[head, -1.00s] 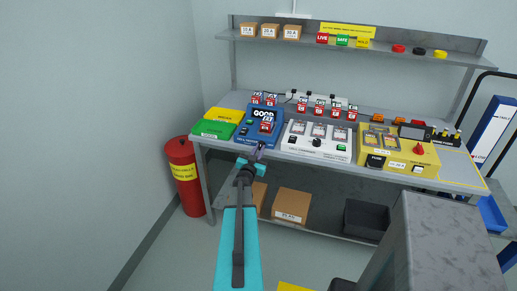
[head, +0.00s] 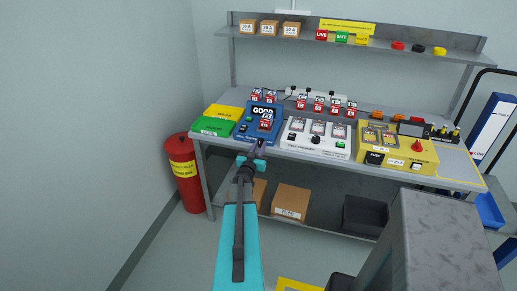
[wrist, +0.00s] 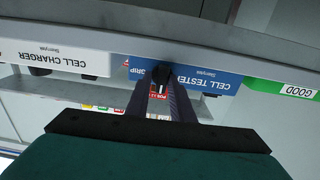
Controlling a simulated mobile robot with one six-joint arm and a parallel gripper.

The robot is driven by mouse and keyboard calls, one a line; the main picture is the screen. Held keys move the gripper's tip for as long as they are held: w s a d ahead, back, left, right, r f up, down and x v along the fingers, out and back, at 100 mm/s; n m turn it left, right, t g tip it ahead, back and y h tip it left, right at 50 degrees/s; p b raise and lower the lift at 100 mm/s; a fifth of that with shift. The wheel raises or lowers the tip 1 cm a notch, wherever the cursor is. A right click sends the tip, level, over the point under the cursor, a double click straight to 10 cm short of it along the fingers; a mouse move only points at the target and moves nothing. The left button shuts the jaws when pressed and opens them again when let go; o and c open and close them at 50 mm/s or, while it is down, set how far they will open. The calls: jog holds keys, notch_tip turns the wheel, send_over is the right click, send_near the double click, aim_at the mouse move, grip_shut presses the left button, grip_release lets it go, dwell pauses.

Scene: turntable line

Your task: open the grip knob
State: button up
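The blue cell tester (head: 246,132) stands at the left part of the bench, its screen reading GOOD. A red-labelled cell (head: 265,124) sits in it. In the wrist view, which is upside down, the tester's blue front (wrist: 215,80) carries the word GRIP beside a black grip knob (wrist: 162,70). My gripper (wrist: 160,82) is right at this knob. Its two dark fingers stand apart, one on each side, with a gap between them; contact is hard to make out. In the head view my gripper (head: 260,146) is in front of the tester, and the knob is hidden.
Green and yellow trays (head: 210,125) lie left of the tester. A white cell charger (head: 316,147) and a yellow device (head: 398,160) stand to its right. Several cells stand behind. A red bin (head: 183,175) is at the bench's left end, and boxes are on the lower shelf.

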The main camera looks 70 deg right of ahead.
jog(key=shift+w, duration=0.1)
jog(key=shift+a+f, duration=0.1)
jog(key=shift+a, duration=0.15)
jog(key=shift+a, duration=0.45)
jog(key=a+b, duration=0.3)
jog(key=a, duration=0.9)
jog(key=shift+s+a+b, duration=0.2)
jog(key=shift+s+b, duration=0.2)
jog(key=shift+s, duration=0.05)
jog(key=shift+w, duration=0.1)
